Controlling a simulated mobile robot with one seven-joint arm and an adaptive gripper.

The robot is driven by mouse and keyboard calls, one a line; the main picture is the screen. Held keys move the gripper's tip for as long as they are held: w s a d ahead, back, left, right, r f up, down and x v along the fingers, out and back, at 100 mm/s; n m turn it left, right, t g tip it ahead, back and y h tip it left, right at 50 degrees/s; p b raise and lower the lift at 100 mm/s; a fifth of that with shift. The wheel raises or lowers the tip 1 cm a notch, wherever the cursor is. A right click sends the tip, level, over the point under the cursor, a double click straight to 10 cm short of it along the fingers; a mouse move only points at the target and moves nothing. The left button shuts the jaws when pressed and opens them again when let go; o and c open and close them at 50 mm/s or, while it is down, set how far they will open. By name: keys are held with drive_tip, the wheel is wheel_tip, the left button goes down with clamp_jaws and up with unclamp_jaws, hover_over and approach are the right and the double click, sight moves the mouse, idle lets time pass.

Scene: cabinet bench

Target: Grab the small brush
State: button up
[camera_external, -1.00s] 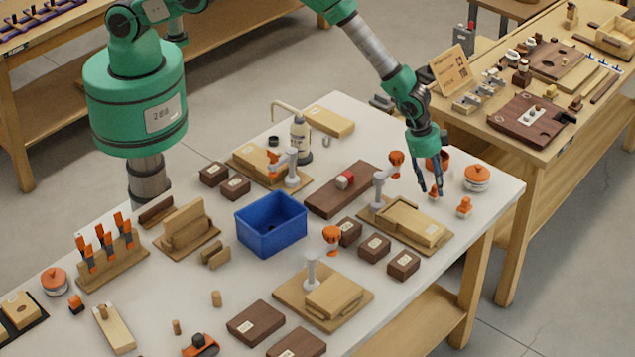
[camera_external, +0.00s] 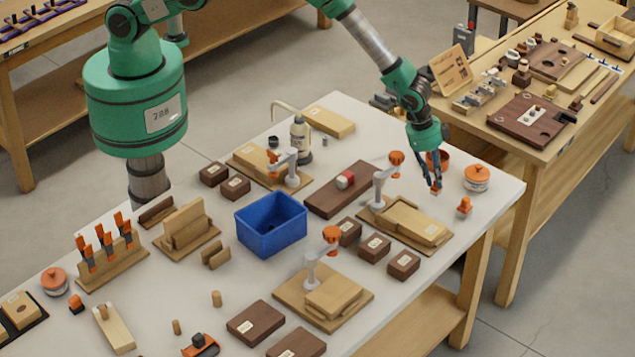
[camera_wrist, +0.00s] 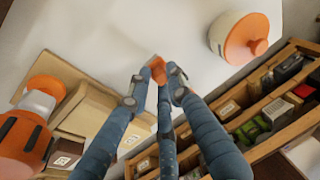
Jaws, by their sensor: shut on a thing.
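My gripper (camera_external: 436,188) is at the back right of the white bench, with its fingers shut on a small orange piece (camera_external: 435,191). This piece seems to be the small brush; its lower part is mostly hidden by the fingers. In the wrist view, the orange piece (camera_wrist: 157,69) shows between the dark blue fingertips (camera_wrist: 160,85). I cannot tell whether it still touches the bench. A similar small orange piece (camera_external: 464,206) stands apart to the right.
A white jar with an orange lid (camera_external: 477,179) stands to the right, and an orange pot (camera_external: 441,158) is just behind my gripper. A wooden block on a board with an orange-topped clamp (camera_external: 418,222) lies to the left. A blue bin (camera_external: 272,226) stands mid-bench.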

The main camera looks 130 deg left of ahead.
drive_tip(key=shift+r, duration=3.9)
